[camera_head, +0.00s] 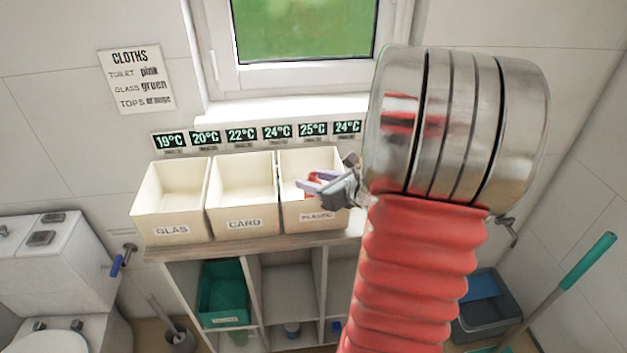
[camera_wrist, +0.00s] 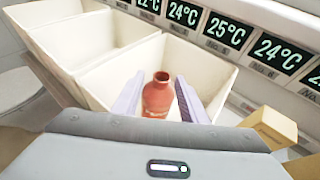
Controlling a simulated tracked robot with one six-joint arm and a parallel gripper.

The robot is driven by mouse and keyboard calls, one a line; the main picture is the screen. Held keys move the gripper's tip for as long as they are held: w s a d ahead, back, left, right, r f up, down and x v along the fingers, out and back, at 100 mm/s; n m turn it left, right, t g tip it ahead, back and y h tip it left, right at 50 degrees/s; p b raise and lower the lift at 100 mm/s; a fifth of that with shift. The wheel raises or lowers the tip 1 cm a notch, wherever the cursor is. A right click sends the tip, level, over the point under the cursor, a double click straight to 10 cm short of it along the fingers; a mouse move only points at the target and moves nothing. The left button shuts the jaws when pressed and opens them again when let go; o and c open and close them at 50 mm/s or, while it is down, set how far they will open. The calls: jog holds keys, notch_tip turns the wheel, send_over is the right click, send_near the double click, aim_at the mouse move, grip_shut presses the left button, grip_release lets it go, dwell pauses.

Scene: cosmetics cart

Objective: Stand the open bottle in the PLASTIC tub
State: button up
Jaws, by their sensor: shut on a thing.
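The open bottle (camera_wrist: 158,98) is reddish-brown with a bare, uncapped neck and looks upright in the wrist view. My gripper (camera_wrist: 160,97) has its two pale fingers on either side of the bottle and is shut on it. In the head view my gripper (camera_head: 312,183) is over the PLASTIC tub (camera_head: 316,222), the right one of three cream tubs, with a bit of red between the fingers. The PLASTIC tub's inside also shows around the bottle in the wrist view (camera_wrist: 190,62). The bottle's base is hidden, so I cannot tell whether it touches the tub floor.
The GLAS tub (camera_head: 172,236) and CARD tub (camera_head: 244,228) stand to the left on the same shelf top. A row of temperature displays (camera_head: 277,132) is on the wall behind. A small tan box (camera_wrist: 268,124) stands right of the PLASTIC tub.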

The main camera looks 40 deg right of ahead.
jog(key=o, duration=1)
jog(key=shift+v, duration=6.05)
jog(key=shift+d+r, duration=0.1)
